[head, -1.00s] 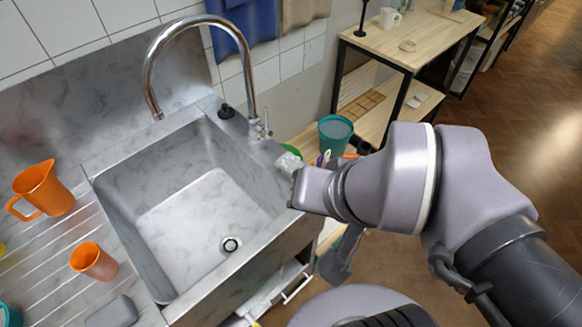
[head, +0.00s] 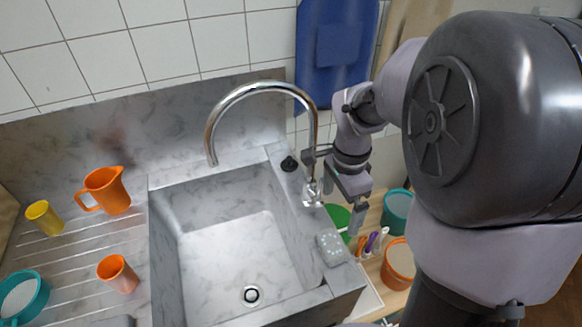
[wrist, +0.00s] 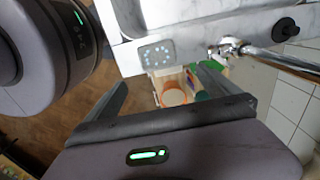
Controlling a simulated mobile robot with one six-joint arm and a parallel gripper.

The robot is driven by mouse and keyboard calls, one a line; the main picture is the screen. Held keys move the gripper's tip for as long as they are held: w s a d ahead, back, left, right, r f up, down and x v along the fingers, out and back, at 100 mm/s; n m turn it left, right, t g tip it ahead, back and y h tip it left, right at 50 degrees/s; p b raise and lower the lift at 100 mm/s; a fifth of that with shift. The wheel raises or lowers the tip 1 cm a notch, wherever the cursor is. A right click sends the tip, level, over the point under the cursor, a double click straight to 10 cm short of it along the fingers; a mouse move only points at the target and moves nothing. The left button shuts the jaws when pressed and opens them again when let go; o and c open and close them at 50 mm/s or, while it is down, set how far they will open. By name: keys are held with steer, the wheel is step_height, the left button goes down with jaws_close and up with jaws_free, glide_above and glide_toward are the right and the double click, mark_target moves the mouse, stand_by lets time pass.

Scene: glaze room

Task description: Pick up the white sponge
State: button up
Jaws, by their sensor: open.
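The white sponge (head: 332,249) looks pale grey with lighter dots and lies flat on the right rim of the sink. It also shows in the wrist view (wrist: 157,54), beyond the fingertips and clear of them. My gripper (head: 335,195) is open and empty. It is above the right rim near the foot of the tap, higher than the sponge and apart from it.
The tall curved tap (head: 212,140) stands close left of my gripper, with a black knob (head: 289,164) at its base. The sink basin (head: 215,240) is empty. An orange pot (head: 399,262) and a teal pot (head: 397,208) stand lower, right of the sink.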

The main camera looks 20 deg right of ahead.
mark_target(332, 244)
steer(key=f+b, duration=0.1)
steer(key=f, duration=0.2)
steer(key=f+b, duration=0.2)
steer(key=f, duration=0.2)
steer(key=f+b, duration=0.1)
steer(key=f, duration=0.3)
steer(key=shift+s+a, duration=0.25)
steer(key=shift+s, duration=0.1)
step_height(332, 244, down, 5)
steer(key=b, duration=0.3)
steer(key=shift+r, duration=0.2)
steer(key=c, duration=1.3)
